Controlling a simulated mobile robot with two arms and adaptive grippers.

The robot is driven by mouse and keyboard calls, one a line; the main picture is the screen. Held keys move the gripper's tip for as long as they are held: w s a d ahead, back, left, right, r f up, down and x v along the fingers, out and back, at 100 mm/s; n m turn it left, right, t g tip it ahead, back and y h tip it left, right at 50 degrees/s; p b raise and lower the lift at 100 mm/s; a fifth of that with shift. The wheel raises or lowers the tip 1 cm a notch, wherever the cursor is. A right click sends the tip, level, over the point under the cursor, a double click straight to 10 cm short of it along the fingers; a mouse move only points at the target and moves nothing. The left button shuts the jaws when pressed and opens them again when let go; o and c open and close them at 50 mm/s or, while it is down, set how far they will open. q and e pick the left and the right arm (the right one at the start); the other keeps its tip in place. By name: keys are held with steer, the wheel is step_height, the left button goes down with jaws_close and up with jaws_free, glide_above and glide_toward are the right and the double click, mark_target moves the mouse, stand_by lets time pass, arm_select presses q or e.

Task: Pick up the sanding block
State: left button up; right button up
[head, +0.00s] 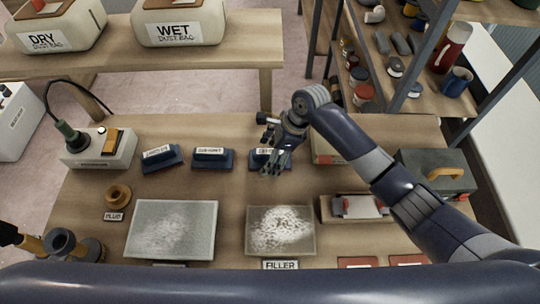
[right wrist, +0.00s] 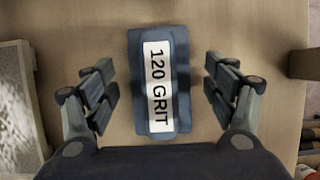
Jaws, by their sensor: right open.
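Blue sanding blocks with white labels stand in a row on the bench (head: 335,128). In the head view there is a left one (head: 161,156), a middle one (head: 212,158) and a right one (head: 257,158), partly hidden by my right gripper (head: 271,167). In the right wrist view the block labelled 120 GRIT (right wrist: 181,60) lies below, between the spread fingers of my right gripper (right wrist: 160,92). There is a visible gap on both sides, and the fingers touch nothing. My left gripper is not in view.
Speckled panels, one grey (head: 171,231) and one by the FILLER label (head: 281,231), lie in front. A control box (head: 95,149) and a brown PLUG part (head: 118,196) are at left. A dark toolbox (head: 432,172) and a tray (head: 357,208) are at right.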

steer(key=shift+f, duration=0.15)
stand_by(0.4)
steer(key=c, duration=1.2)
